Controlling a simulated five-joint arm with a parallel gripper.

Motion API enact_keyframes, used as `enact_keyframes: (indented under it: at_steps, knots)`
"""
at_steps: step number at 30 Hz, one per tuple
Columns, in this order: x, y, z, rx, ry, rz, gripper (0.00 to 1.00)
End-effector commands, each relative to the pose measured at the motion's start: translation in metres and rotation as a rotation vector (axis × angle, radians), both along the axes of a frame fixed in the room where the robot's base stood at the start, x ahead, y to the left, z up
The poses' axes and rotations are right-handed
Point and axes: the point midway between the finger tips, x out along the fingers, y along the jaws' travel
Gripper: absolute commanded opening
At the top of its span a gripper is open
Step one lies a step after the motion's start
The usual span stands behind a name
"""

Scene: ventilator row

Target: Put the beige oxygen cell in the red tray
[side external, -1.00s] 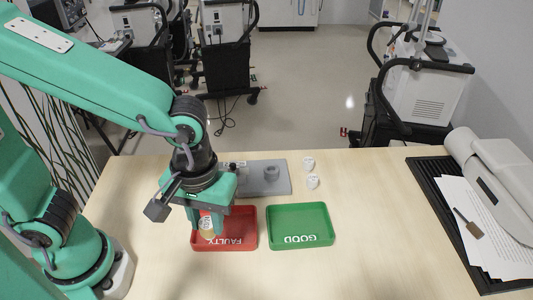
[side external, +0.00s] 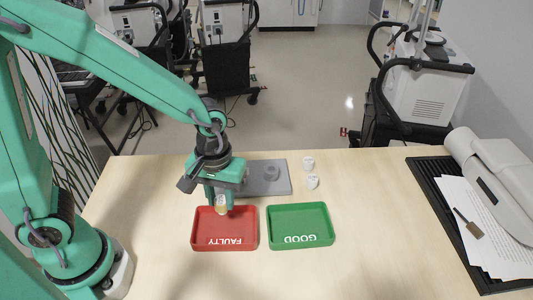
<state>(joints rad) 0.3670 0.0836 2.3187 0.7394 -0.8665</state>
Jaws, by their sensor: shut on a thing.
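The beige oxygen cell (side external: 221,205) is a small pale cylinder between the fingers of my gripper (side external: 220,200). My gripper is shut on it, over the back part of the red tray (side external: 197,240), which is marked FAULTY. I cannot tell whether the cell touches the tray floor. The gripper's fingers hide part of the cell.
A green tray (side external: 328,236) marked GOOD lies just right of the red one. Behind them are a grey block (side external: 280,184) with a round socket and two small white pieces (side external: 312,182). A black mat with papers (side external: 485,225) is at right.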

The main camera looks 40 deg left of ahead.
Motion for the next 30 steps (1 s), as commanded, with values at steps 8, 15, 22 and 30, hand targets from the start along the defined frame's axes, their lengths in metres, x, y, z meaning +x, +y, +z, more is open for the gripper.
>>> enact_keyframes:
  at_steps: [8,15,22,30]
  knots:
    - [0.007,0.006,-0.006,0.0,-0.001,0.0,0.07]
    - [0.007,0.006,-0.017,0.002,0.003,0.0,0.07]
    - [0.006,0.006,-0.04,0.001,0.003,0.0,0.07]
    - [0.007,0.006,-0.046,0.0,0.0,0.0,0.07]
